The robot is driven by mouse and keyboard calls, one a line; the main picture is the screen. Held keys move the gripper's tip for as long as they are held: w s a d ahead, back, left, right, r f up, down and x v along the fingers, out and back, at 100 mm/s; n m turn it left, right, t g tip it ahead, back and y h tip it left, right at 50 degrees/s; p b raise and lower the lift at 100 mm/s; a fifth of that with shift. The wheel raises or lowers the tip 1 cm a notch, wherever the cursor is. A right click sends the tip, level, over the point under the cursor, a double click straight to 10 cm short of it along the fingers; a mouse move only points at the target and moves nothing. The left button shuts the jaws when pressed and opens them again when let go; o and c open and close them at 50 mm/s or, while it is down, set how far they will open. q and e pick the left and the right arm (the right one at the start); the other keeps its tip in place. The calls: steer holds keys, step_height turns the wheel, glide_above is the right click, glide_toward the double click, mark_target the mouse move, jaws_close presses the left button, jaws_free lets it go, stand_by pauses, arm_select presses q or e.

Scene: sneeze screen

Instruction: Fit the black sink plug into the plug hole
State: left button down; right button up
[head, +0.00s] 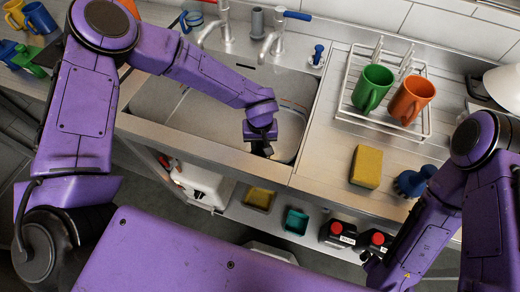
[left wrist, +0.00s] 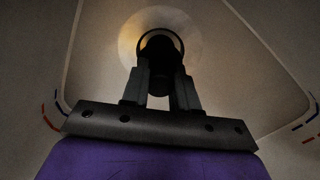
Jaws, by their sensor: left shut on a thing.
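The sink basin (head: 195,112) is the grey steel bowl at the middle left of the head view. My left gripper (head: 264,150) reaches down into its right part. In the left wrist view, my left gripper (left wrist: 160,98) is shut on the black sink plug (left wrist: 160,62), a dark piece with a ring-shaped outline between and beyond the fingertips. The plug hole (left wrist: 143,24) shows as a pale round metal disc behind the plug, which covers its middle. I cannot tell whether plug and hole touch. My right gripper is out of view.
Taps (head: 275,40) stand behind the basin. On the drainboard to the right are a rack (head: 425,128) with a green mug (head: 372,88) and an orange mug (head: 411,99), a yellow sponge (head: 366,167) and a blue brush (head: 411,183). A shelf with bottles lies below.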

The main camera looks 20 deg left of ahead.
mark_target(260, 150)
arm_select(q)
steer(key=shift+f, duration=1.75)
steer(key=c, duration=0.9)
jaws_free()
steer(key=shift+o, duration=0.2)
step_height(260, 150, up, 12)
steer(key=shift+r, duration=0.2)
